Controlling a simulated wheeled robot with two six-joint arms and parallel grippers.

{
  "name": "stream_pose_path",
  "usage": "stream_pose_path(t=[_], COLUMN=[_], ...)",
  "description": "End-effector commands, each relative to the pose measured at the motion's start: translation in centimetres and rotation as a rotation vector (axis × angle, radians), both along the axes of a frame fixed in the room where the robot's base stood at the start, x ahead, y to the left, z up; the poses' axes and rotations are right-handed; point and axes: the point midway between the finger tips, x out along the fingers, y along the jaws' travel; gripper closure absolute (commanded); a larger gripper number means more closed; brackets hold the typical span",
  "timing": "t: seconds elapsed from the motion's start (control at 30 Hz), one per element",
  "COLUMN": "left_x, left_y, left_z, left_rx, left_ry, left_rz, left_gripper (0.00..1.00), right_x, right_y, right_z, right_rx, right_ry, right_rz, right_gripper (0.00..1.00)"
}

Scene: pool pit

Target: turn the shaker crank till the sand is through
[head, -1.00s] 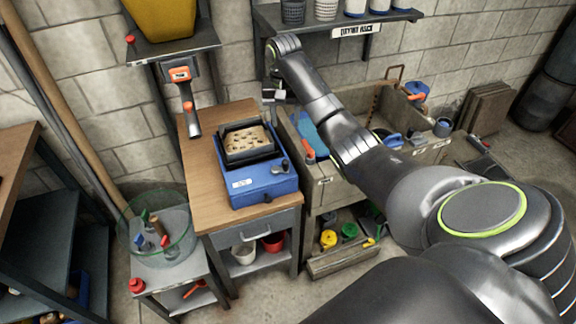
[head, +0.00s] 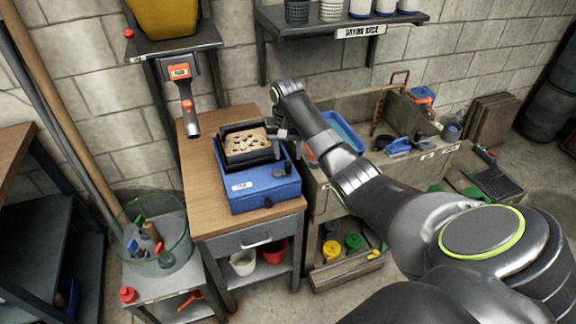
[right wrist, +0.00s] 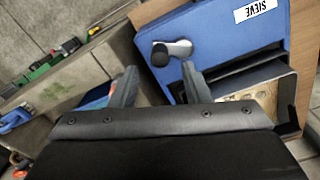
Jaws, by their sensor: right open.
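The blue shaker (head: 265,188) stands on a wooden-topped bench. Its black sieve box (head: 247,158) holds a layer of tan sand with darker lumps (head: 244,139). The crank (head: 283,168), with a dark knob, is on top of the blue body at its right side. In the right wrist view the crank (right wrist: 176,48) has a silver arm and a black knob. My right gripper (right wrist: 159,70) is open and empty. Its fingers point toward the crank, which shows between and just beyond the tips. In the head view it is partly hidden beside the sieve box. My left gripper is out of view.
A handheld grey-orange tool (head: 184,95) hangs behind the bench. A glass bowl of tools (head: 158,240) stands at the left. A stone trough (head: 350,182) with a blue tray lies to the right, under my right arm. The bench top is bare left of the shaker.

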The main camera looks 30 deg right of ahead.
Motion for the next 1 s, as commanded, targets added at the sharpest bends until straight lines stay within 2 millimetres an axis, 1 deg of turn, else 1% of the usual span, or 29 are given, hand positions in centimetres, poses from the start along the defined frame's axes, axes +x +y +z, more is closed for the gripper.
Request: stream_pose_path(t=[0.03, 0.1, 0.2, 0.3, 0.43, 0.67, 0.77, 1.0], left_x=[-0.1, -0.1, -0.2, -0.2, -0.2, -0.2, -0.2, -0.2], left_y=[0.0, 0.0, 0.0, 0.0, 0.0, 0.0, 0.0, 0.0], left_z=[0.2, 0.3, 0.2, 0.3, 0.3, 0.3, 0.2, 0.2], left_rx=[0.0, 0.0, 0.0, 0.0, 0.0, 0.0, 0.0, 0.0], left_ry=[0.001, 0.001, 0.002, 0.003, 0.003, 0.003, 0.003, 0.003], left_rz=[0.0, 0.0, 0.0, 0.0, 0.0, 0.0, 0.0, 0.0], left_gripper=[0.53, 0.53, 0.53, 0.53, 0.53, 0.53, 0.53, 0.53], right_x=[-0.1, -0.1, -0.1, -0.1, 0.0, 0.0, 0.0, 0.0], right_y=[0.1, 0.1, 0.0, 0.0, 0.0, 0.0, 0.0, 0.0], right_z=[-1.0, -2.2, -3.6, -4.5, -5.0, -5.1, -5.1, -5.0], right_rx=[0.003, 0.002, 0.0, 0.001, 0.0, 0.0, 0.0, 0.0], right_ry=[0.004, 0.005, 0.002, 0.001, 0.0, 0.0, 0.0, 0.0], right_rz=[0.0, 0.0, 0.0, 0.0, 0.001, 0.001, 0.001, 0.001], right_gripper=[0.57, 0.57, 0.57, 0.57, 0.57, 0.57, 0.67, 0.99])
